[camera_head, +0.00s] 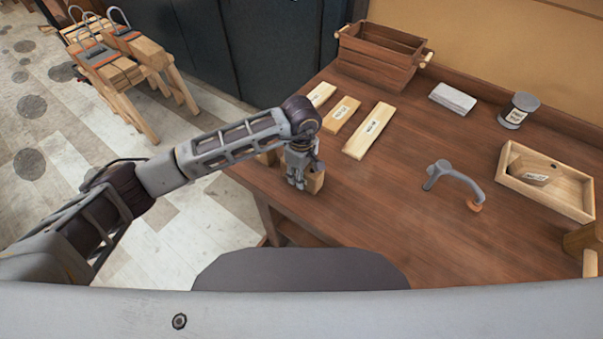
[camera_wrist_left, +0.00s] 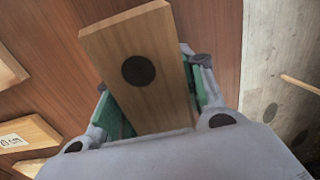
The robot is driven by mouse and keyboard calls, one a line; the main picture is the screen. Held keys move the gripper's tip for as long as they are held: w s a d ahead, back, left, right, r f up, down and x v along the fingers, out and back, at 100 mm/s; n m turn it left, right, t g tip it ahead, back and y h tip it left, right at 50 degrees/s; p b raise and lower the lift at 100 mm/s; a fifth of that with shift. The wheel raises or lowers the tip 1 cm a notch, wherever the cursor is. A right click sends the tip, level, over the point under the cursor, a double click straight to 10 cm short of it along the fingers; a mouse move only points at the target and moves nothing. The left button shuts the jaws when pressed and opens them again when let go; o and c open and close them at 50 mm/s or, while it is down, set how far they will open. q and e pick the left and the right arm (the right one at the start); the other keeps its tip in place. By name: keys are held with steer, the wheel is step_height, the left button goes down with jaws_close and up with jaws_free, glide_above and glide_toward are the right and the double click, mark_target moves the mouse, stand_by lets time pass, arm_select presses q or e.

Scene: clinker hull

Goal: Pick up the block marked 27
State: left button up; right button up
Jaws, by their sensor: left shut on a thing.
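My left gripper (camera_head: 297,180) is over the table near its front left edge, pointing down. It is shut on a wooden block (camera_head: 316,182), whose lower part shows beside the fingers. In the left wrist view the block (camera_wrist_left: 152,80) stands between the green-padded fingers (camera_wrist_left: 155,105) with a dark round spot on its face. I cannot read a number on it, and I cannot tell whether it touches the table. Several labelled wooden pieces lie behind the gripper, among them a long one (camera_head: 369,131) and a shorter one (camera_head: 341,113); their marks are too small to read. My right gripper is not in view.
A wooden crate (camera_head: 378,55) stands at the back. A grey stack (camera_head: 452,98), a tin (camera_head: 519,110), a grey curved tool (camera_head: 452,180) and a shallow wooden tray (camera_head: 545,195) holding a labelled piece are on the right. The table's front middle is clear.

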arm_select(q)
steer(key=shift+r+b, duration=0.9)
steer(key=shift+r, duration=3.95)
